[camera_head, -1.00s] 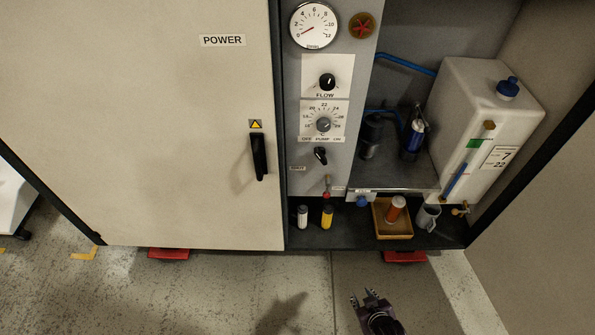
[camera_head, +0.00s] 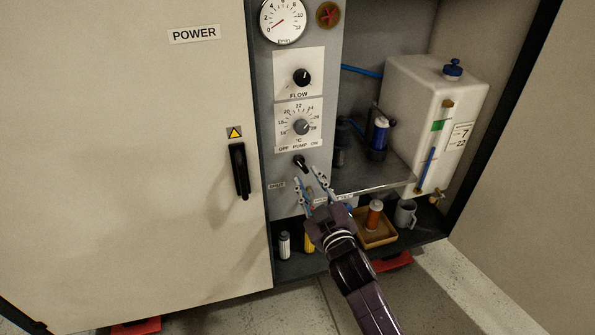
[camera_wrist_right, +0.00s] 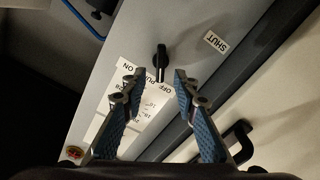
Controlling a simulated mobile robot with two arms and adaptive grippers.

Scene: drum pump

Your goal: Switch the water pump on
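The pump switch (camera_head: 300,163) is a small black knob below the label "OFF PUMP ON" on the grey panel (camera_head: 286,185). In the head view its pointer tilts toward the OFF side. My right gripper (camera_head: 309,176) is open and empty, just below the switch. In the right wrist view the pump switch (camera_wrist_right: 160,62) sits ahead of my open right gripper (camera_wrist_right: 157,78), between and just beyond the fingertips, with no clear contact. My left gripper is not in view.
Above the switch are a temperature dial (camera_head: 301,127), a FLOW knob (camera_head: 302,77) and a gauge (camera_head: 283,20). The closed POWER door (camera_head: 130,150) with a black handle (camera_head: 240,171) is at left. A white tank (camera_head: 425,120), a tray (camera_head: 384,238) and a mug (camera_head: 405,214) are at right.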

